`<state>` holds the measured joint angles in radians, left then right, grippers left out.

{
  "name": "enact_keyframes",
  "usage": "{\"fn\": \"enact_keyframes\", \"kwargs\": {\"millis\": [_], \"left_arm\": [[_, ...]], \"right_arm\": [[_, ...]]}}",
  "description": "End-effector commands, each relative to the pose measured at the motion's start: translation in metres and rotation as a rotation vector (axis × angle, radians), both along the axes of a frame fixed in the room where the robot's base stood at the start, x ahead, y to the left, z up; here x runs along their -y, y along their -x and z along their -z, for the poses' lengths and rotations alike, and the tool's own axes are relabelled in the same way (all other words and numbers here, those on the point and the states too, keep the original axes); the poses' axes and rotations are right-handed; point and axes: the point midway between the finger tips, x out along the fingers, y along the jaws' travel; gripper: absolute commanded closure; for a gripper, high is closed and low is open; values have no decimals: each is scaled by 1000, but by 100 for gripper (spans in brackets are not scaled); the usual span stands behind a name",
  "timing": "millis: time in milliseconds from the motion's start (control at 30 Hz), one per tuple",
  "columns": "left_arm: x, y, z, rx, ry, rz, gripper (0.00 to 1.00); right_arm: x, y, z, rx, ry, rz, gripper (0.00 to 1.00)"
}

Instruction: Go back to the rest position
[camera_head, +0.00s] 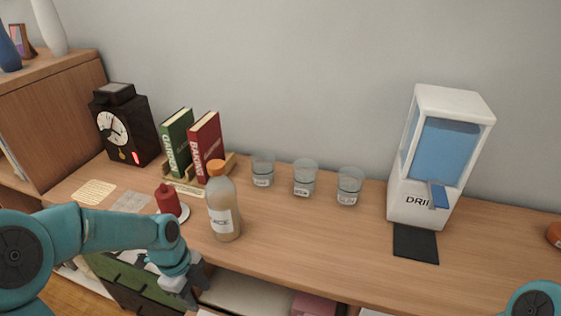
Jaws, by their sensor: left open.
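My left gripper (188,287) is in the head view, low and left of centre, at the front edge of the wooden counter (320,242). It is open, and I see nothing between its fingers. A bottle with an orange cap (222,210) stands upright just behind and to the right of it, and the two look apart. My right arm shows only as a teal joint (535,300) in the bottom right corner. Its gripper is out of view.
A white drink dispenser (438,155) is at right, with a black mat (415,243). The counter's front middle is clear.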

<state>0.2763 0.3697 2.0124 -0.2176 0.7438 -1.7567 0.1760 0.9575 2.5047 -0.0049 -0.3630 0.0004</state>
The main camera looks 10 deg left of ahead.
Motion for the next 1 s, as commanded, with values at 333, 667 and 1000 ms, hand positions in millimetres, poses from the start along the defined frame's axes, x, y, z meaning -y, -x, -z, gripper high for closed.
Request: {"fn": "enact_keyframes", "kwargs": {"millis": [333,667,1000], "left_arm": [[84,26,62,-155,99,-653,52],[153,100,103,-397,128,-1513,52],[164,121,110,-452,126,-1763,52]], "right_arm": [[0,0,-38,0,0,0,57],[0,0,-72,0,0,0,57],[0,0,-76,0,0,0,57]]}}
